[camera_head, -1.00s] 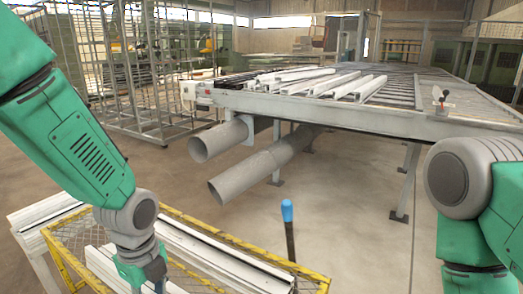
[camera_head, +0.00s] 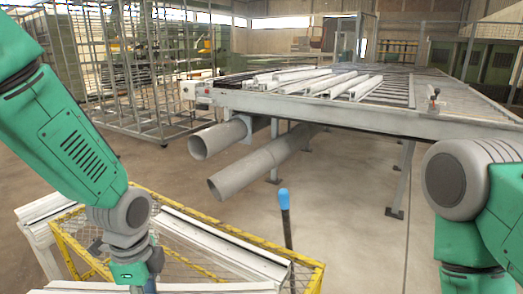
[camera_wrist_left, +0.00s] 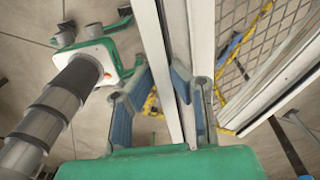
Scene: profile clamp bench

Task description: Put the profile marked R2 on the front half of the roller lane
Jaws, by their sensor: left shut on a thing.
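My left gripper (camera_head: 140,284) is over the yellow mesh crate at the lower left. In the left wrist view its blue-padded fingers (camera_wrist_left: 160,98) are shut on a white profile (camera_wrist_left: 156,60), which runs between them. In the head view a white profile strip (camera_head: 215,287) shows along the bottom edge, partly cut off. No R2 mark is readable on any profile. The roller lane (camera_head: 402,92) is on the large grey bench ahead, with bare rollers right of several white profiles (camera_head: 325,82). My right gripper is out of view; only its arm shows at the right.
Another long white profile (camera_head: 222,240) lies at the yellow crate (camera_head: 175,196), and white profiles (camera_head: 48,208) lie left of it. A blue-topped post (camera_head: 284,200) stands by the crate. Two grey tubes (camera_head: 240,175) jut out beneath the bench.

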